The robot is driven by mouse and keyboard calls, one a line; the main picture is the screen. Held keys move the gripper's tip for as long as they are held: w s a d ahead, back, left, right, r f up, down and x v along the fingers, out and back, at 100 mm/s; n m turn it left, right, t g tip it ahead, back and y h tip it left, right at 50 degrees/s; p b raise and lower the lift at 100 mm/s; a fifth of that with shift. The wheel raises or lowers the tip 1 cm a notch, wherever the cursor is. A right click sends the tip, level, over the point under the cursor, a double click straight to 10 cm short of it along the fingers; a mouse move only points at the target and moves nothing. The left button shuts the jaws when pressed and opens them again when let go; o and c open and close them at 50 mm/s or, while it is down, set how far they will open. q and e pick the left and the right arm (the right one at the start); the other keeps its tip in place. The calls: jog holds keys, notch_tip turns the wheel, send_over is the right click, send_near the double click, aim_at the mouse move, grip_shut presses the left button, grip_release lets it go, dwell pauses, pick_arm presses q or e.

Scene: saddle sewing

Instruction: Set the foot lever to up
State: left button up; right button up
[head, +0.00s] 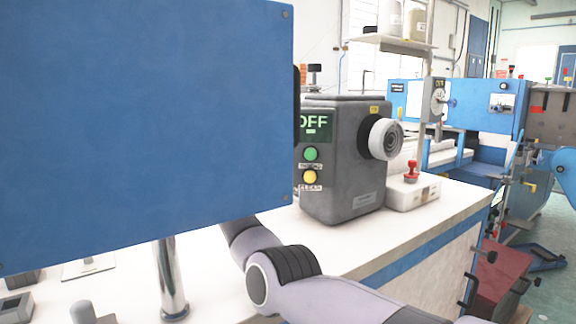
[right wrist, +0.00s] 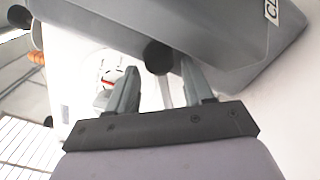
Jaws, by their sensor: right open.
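In the right wrist view, a black round knob (right wrist: 158,57) on a pale thin stem sits between the fingertips of my right gripper (right wrist: 158,68). It looks like the foot lever, though whether it is up or down cannot be told. The right gripper is open, with a finger on either side of the knob and stem; contact is not clear. A grey machine body (right wrist: 232,45) lies just beyond the fingers. In the head view, my right arm reaches behind a large blue panel (head: 145,125), which hides the right gripper and the lever. My left gripper is not in view.
A dark grey control box (head: 345,150) reading OFF, with green and yellow buttons and a round side knob (head: 386,139), stands on the white table (head: 400,238). A red-handled item (head: 411,171) sits beside it. A metal post (head: 170,280) rises at the lower left.

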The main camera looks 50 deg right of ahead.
jog(key=v, duration=0.7)
dwell(0.4)
